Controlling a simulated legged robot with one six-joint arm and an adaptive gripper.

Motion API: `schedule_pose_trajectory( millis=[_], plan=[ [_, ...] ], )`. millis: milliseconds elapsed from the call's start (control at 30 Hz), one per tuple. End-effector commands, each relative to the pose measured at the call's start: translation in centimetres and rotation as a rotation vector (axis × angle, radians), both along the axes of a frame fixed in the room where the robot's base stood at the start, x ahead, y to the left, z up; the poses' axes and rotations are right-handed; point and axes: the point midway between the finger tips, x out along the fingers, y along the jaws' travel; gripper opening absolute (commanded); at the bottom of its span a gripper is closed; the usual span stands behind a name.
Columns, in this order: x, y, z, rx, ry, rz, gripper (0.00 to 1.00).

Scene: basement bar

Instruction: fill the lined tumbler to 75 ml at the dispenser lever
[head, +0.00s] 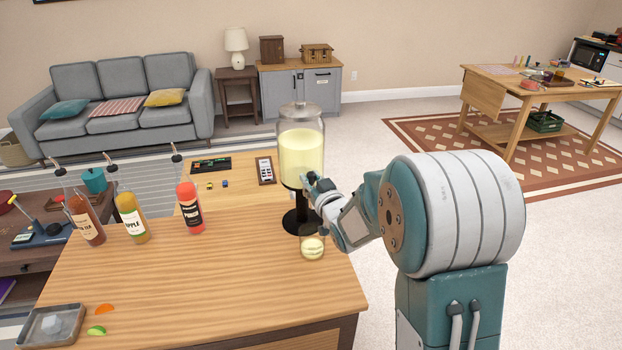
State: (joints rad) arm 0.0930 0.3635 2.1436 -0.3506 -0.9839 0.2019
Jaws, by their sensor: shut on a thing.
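The drink dispenser (301,150) is a clear jar of pale yellow liquid with a grey lid, on a black stand near the right side of the wooden bar top. The tumbler (312,248) stands upright on the bar top in front of the stand, below my gripper. It holds some pale yellow liquid; its lines and exact level are too small to read. My gripper (311,184) is at the front of the dispenser, at the jar's lower edge, shut on the dispenser lever, which its fingers mostly hide. No stream of liquid can be made out.
Bottles with pourers, brown (88,222), yellow (132,220) and red (190,210), stand left on the bar top (215,285). A tray (52,325) and fruit slices lie at the front left. A tally board (265,170) lies behind. The bar's front middle is clear.

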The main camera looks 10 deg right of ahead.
Motion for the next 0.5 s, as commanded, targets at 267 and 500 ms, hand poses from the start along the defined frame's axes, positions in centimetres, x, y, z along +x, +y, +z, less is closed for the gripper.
schedule_pose_trajectory(
  millis=[267, 500],
  plan=[
    [-0.7, 0.1, -0.3, 0.001, -0.141, 0.001, 0.0],
    [-1.1, 0.0, -0.2, 0.0, -0.221, 0.0, 0.0]
  ],
)
